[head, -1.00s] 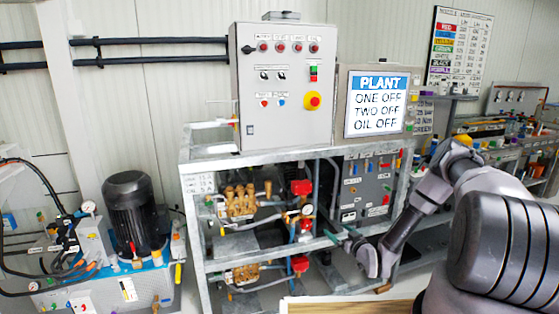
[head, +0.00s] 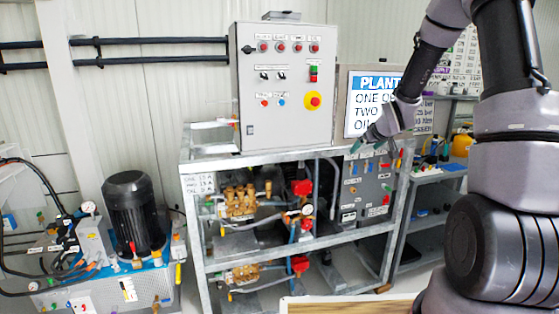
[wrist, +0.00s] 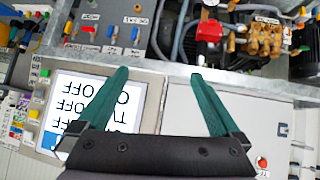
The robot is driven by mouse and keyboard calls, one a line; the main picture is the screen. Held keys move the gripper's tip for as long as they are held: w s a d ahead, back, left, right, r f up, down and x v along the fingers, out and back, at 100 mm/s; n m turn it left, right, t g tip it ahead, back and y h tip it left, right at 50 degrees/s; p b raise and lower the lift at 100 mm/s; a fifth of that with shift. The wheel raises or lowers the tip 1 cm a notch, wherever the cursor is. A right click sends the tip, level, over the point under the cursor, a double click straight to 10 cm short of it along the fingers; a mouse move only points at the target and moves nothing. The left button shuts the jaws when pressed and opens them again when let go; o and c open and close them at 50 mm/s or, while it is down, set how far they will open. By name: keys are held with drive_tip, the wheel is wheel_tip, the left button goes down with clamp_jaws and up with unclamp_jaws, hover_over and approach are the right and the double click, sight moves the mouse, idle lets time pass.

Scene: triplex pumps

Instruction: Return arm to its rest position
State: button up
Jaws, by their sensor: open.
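My gripper (head: 368,143) is raised in front of the pump rig, at the lower edge of the plant screen (head: 376,84). It is open and empty, and its green fingers (wrist: 158,102) stand well apart in the wrist view. The wrist view is upside down, with the screen (wrist: 90,110) at the left and the grey control box (wrist: 230,115) at the right. My arm folds upward at the right of the head view and hides part of the screen and the wall chart (head: 458,55).
The metal pump frame (head: 290,157) holds two pumps with red caps and a valve panel (head: 366,185). The control box (head: 285,85) stands on top. A black motor (head: 132,212) is at the left. A wooden surface (head: 345,306) is at the bottom. A shelf with a yellow container (head: 461,145) is at the right.

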drive_tip(key=s+r+m+g+h, duration=0.1)
drive_tip(key=s+r+m, duration=0.2)
drive_tip(key=s+r, duration=1.2)
drive_tip(key=s+a+r+m+g+y, duration=0.1)
drive_tip(key=s+a+r+m, duration=0.1)
drive_tip(key=s, duration=0.9)
drive_tip(key=s+a+r+m+g+y, duration=0.1)
drive_tip(key=s+a+r, duration=0.2)
drive_tip(key=s, duration=0.8)
drive_tip(key=shift+a+r+m, duration=0.25)
drive_tip(key=shift+a+m, duration=0.1)
drive_tip(key=shift+m, duration=0.05)
drive_tip(key=shift+c, duration=0.3)
